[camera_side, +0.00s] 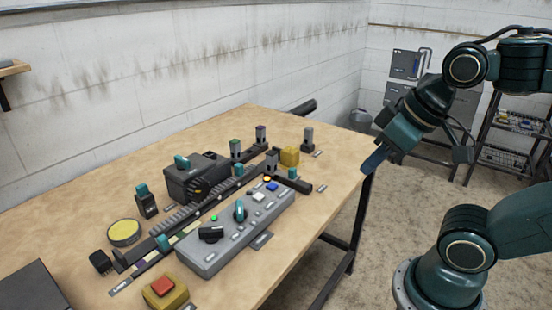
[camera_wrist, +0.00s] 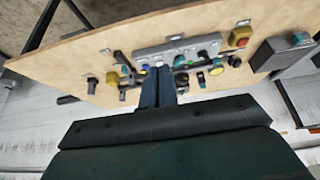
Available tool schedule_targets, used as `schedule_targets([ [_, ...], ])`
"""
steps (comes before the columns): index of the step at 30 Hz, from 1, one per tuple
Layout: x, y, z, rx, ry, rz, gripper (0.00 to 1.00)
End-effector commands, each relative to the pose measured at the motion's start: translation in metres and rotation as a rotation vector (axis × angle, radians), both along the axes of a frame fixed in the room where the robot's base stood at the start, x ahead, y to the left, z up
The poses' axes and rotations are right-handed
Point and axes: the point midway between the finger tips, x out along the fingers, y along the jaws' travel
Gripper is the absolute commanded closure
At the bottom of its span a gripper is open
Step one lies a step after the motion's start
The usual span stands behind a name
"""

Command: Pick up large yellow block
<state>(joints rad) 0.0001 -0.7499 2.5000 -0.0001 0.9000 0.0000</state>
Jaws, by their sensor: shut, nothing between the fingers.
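The large yellow block (camera_side: 289,156) sits on the wooden table at the far right end of the conveyor-like track, behind the grey control panel. My gripper (camera_side: 374,162) hangs in the air by the table's right edge, well to the right of the block and apart from it. Its fingers are together and empty. In the wrist view my gripper (camera_wrist: 156,72) points towards the table with its fingers closed.
The control panel (camera_side: 236,232) with knobs and buttons lies in front of the track (camera_side: 190,222). Small grey posts (camera_side: 307,139) stand near the block. A black machine (camera_side: 195,177), a round yellow disc (camera_side: 124,232) and a red-buttoned yellow box (camera_side: 164,292) are further left. The table's right side is fairly clear.

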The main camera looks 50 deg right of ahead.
Motion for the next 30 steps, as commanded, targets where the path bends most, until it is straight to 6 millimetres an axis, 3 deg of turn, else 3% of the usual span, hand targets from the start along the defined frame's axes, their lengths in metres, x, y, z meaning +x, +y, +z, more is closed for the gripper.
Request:
schedule_targets([
  [1, 0.0, 0.0, 0.0, 0.0, 0.0, 0.0, 0.88],
  [7, 0.0, 0.0, 0.0, 0.0, 0.0, 0.0, 0.49],
  [8, 0.0, 0.0, 0.0, 0.0, 0.0, 0.0, 0.47],
  [20, 0.004, -0.001, 0.003, 0.004, 0.003, -0.012, 0.47],
  [26, 0.023, -0.005, 0.017, 0.026, 0.027, -0.076, 0.47],
  [30, 0.046, -0.012, 0.032, 0.052, 0.053, -0.156, 0.47],
])
